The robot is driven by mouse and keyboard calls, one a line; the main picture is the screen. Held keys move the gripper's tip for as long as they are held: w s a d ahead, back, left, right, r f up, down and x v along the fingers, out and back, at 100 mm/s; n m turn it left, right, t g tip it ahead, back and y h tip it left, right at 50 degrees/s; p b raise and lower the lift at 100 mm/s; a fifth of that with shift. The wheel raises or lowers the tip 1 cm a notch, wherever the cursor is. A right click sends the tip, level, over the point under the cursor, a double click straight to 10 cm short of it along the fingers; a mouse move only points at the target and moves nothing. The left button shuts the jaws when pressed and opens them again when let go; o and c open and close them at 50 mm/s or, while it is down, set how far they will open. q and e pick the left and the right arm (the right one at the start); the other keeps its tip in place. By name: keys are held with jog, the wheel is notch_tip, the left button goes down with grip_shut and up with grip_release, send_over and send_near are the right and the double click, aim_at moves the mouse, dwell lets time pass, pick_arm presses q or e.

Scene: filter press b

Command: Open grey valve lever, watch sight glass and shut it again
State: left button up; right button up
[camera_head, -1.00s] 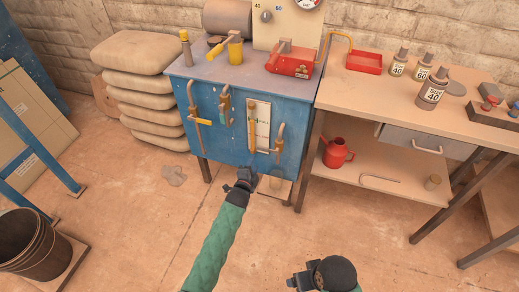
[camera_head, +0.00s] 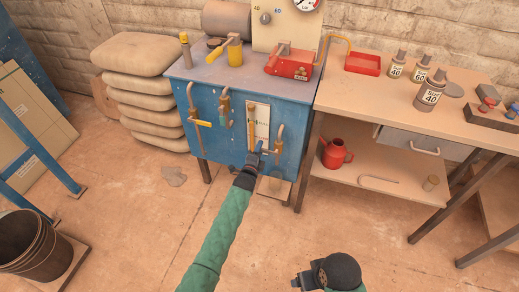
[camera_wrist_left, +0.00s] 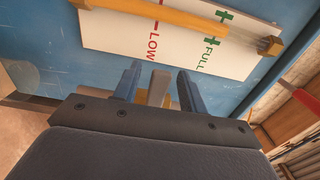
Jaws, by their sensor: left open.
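The blue filter press cabinet (camera_head: 215,150) carries a sight glass (camera_head: 251,128), an amber tube in front of a white panel marked LOW and FULL. The tube and panel also show in the left wrist view (camera_wrist_left: 180,18). My left gripper (camera_head: 258,149) is at the foot of the sight glass, open. In the left wrist view a grey-brown bar (camera_wrist_left: 158,88), apparently the grey valve lever, stands between the two open fingers (camera_wrist_left: 157,88). I cannot tell whether they touch it. In the head view the gripper largely hides it. My right gripper (camera_head: 302,281) is low at the bottom, its fingers unclear.
Sacks (camera_head: 145,85) are stacked at left.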

pick_arm(q)
jog(key=shift+w+d, duration=0.1)
jog(key=shift+w, duration=0.15)
pick_arm(e)
jog(key=shift+d+f, duration=0.1)
jog(key=shift+d, duration=0.2)
pick_arm(q)
jog(key=c, duration=0.9)
grip_shut()
pick_arm(e)
jog(key=shift+a, duration=0.3)
pick_arm(q)
jog(key=shift+f, duration=0.15)
pick_arm(e)
jog(key=shift+w, duration=0.1)
